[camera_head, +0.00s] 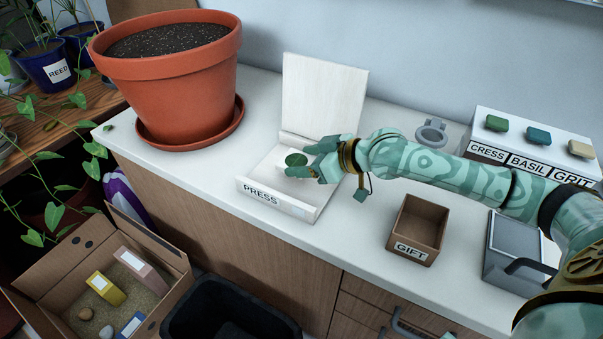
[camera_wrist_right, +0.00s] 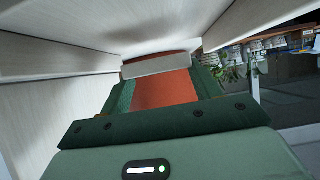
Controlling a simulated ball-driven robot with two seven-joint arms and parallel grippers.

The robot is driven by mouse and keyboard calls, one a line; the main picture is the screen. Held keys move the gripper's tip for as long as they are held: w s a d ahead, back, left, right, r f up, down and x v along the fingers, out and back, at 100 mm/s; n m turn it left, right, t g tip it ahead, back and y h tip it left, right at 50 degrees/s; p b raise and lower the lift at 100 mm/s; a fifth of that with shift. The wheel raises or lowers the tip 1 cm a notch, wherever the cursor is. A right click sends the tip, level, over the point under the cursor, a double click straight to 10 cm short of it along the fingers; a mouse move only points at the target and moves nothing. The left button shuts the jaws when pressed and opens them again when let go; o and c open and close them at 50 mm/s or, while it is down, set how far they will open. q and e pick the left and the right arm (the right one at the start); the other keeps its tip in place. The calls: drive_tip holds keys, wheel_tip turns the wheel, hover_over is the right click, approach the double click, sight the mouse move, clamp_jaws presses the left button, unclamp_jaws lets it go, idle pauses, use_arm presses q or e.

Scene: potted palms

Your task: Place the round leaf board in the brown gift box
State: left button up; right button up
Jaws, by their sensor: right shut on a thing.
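The brown gift box (camera_head: 418,230), labelled GIFT, stands open and empty on the white counter, right of the press. My right gripper (camera_head: 312,162) reaches in from the right and is shut on the board's near side. In the right wrist view a pale edge (camera_wrist_right: 160,66) lies between the green fingertips; I cannot tell whether it is the board. My left gripper is not in view.
The press's lid (camera_head: 322,98) stands raised behind its bed. A large terracotta pot (camera_head: 170,80) stands left. A grey ring-shaped thing (camera_head: 431,131) and a labelled box with coloured buttons (camera_head: 530,148) are at the back right. Counter between press and gift box is clear.

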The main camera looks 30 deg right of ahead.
drive_tip(key=f, duration=0.2)
drive_tip(key=f+b, duration=0.1)
drive_tip(key=shift+w+f+b, duration=0.3)
drive_tip(key=shift+w+f, duration=0.05)
drive_tip(key=shift+r, duration=0.1)
drive_tip(key=o, duration=1)
